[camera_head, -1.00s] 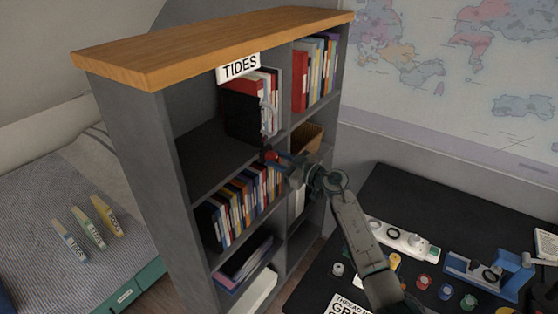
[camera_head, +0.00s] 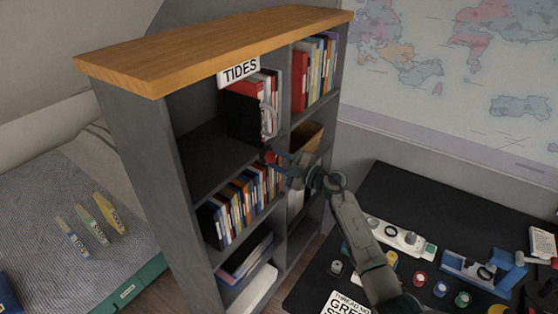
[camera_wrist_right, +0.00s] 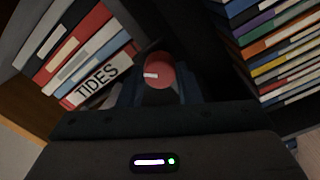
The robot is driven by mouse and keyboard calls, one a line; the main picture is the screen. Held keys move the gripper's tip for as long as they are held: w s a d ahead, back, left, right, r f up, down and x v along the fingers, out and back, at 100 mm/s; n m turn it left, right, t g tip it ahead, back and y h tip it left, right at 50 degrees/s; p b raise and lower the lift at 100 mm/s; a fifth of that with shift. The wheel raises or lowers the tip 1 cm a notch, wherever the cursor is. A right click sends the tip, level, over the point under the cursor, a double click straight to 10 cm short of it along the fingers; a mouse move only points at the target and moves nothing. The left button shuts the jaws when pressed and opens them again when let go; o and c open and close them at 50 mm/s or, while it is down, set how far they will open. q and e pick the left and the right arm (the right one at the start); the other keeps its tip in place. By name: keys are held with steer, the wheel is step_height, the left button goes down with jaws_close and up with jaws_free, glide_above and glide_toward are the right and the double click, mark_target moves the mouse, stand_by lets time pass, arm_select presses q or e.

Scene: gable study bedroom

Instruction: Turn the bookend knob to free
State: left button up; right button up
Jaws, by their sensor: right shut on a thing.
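The red bookend knob (camera_wrist_right: 158,72) shows in the right wrist view with a white mark on its face, pointing toward the left. In the head view the knob (camera_head: 270,156) is a small red spot at the shelf's front edge. My right gripper (camera_head: 277,160) is shut on it; in the right wrist view its dark fingers (camera_wrist_right: 158,95) lie at the knob's lower side. My left gripper is not in view.
The grey bookcase (camera_head: 135,150) has a wooden top and more books (camera_head: 242,202) on the shelf below. A black desk (camera_head: 420,195) with small coloured parts and a blue device (camera_head: 485,268) is at right.

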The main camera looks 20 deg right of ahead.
steer(key=n+b, duration=0.1)
steer(key=n, duration=0.2)
steer(key=shift+f+n, duration=0.1)
steer(key=shift+n, duration=0.3)
steer(key=shift+n+b, duration=0.9)
steer(key=shift+n, duration=1.5)
steer(key=o, duration=1)
steer(key=shift+c, duration=0.2)
steer(key=shift+d, duration=0.1)
steer(key=b+v, duration=0.3)
steer(key=v, duration=0.7)
steer(key=shift+s+d, duration=0.25)
